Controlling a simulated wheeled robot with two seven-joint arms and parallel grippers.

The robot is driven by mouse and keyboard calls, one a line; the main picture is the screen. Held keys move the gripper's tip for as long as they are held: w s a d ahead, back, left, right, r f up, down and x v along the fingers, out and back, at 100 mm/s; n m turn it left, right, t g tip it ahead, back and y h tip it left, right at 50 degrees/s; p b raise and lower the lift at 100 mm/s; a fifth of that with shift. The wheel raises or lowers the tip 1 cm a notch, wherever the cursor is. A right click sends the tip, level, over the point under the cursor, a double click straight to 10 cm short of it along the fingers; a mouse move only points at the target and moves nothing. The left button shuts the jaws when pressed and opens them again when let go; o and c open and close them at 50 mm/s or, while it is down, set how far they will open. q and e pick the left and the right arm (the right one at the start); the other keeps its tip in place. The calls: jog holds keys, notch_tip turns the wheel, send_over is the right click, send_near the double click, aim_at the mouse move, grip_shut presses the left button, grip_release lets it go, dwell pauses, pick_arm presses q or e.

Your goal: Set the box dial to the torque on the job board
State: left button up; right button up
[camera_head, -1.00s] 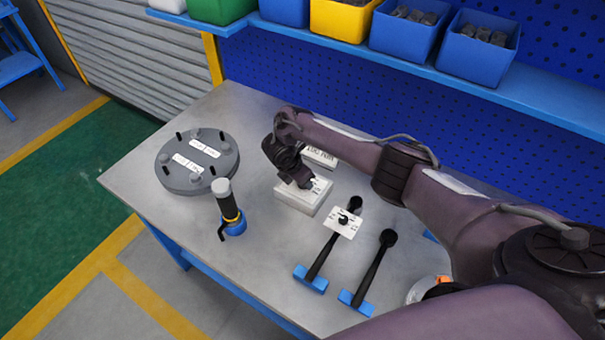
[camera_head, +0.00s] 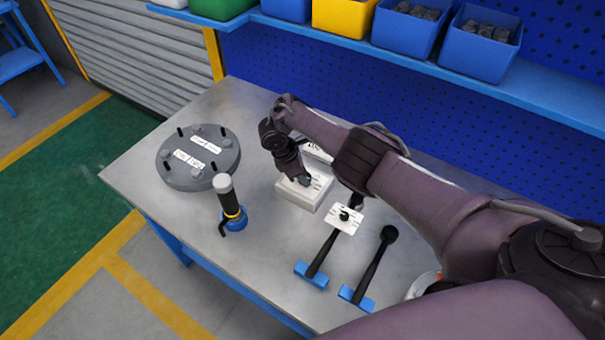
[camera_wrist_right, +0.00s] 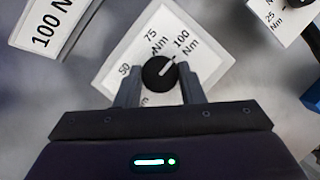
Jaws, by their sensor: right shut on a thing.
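The white box (camera_head: 296,197) stands on the bench, with a black round dial (camera_wrist_right: 160,73) on its top. In the right wrist view its labels read 50, 75 Nm and 100 Nm. The dial's white mark points up and right, towards 100 Nm. My right gripper (camera_wrist_right: 160,88) is shut on the dial, one finger on each side; it also shows in the head view (camera_head: 303,181). The job board (camera_wrist_right: 45,24) reads "100 N", its end cut off; in the head view my arm mostly hides it. My left gripper is in neither view.
A grey flanged disc (camera_head: 198,157) with studs and white labels lies left. A blue-based tool (camera_head: 232,213) stands before it. Bins (camera_head: 480,45) line the shelf behind.

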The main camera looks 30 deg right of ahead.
jog(key=o, duration=1)
jog(key=v, duration=0.7)
jog(key=shift+r+p, duration=0.4)
jog(key=shift+p, duration=0.05)
jog(key=shift+a+f, duration=0.1)
jog(key=shift+a, duration=0.05)
